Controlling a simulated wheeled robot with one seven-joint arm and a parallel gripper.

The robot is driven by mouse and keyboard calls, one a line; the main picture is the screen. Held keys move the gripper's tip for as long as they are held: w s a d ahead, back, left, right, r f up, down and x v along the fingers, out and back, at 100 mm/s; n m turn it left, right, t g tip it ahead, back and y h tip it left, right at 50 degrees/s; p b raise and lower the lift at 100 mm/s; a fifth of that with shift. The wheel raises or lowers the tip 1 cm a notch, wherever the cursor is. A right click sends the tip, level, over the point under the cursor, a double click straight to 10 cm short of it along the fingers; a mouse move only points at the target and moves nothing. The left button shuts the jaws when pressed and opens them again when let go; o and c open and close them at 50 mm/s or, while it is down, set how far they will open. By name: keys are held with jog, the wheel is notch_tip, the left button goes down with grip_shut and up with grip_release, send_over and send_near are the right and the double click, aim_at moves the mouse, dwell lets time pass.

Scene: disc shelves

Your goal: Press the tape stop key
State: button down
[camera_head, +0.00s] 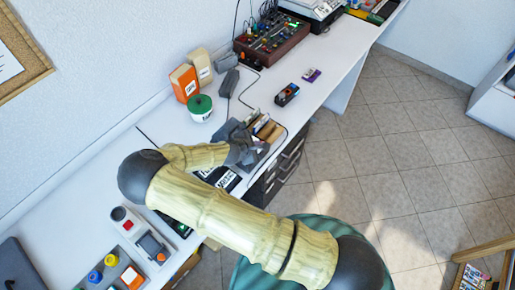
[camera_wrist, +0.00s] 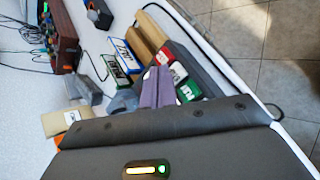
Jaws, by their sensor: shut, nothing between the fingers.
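No key that I can clearly identify as the tape stop key shows in either view. My gripper (camera_head: 244,152) is over the white counter, beside a grey holder of cassettes or cards (camera_head: 268,130). In the wrist view its two fingers (camera_wrist: 157,88) are together with nothing between them. Labelled cases in red, green, blue and white, including a red one (camera_wrist: 178,72), appear just beyond and beside the fingertips. Whether the fingers touch any of them I cannot tell. My forearm hides part of the counter in the head view.
A grey device with a red button (camera_head: 118,214) and a panel with coloured buttons (camera_head: 110,272) stand at lower left. A green-lidded tub (camera_head: 200,107), an orange box (camera_head: 184,82) and a mixer (camera_head: 272,38) stand farther back. The counter (camera_head: 318,72) has clear room near the mixer.

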dwell(0.8)
jog(key=shift+f, duration=0.4)
jog(key=shift+f+b, duration=0.4)
jog(key=shift+b, duration=0.1)
dwell(0.5)
jog(key=shift+r+p, duration=0.65)
jog(key=shift+r, duration=0.2)
jog(key=shift+r, duration=0.1)
jog(key=shift+r+p, duration=1.95)
jog(key=shift+r, duration=0.5)
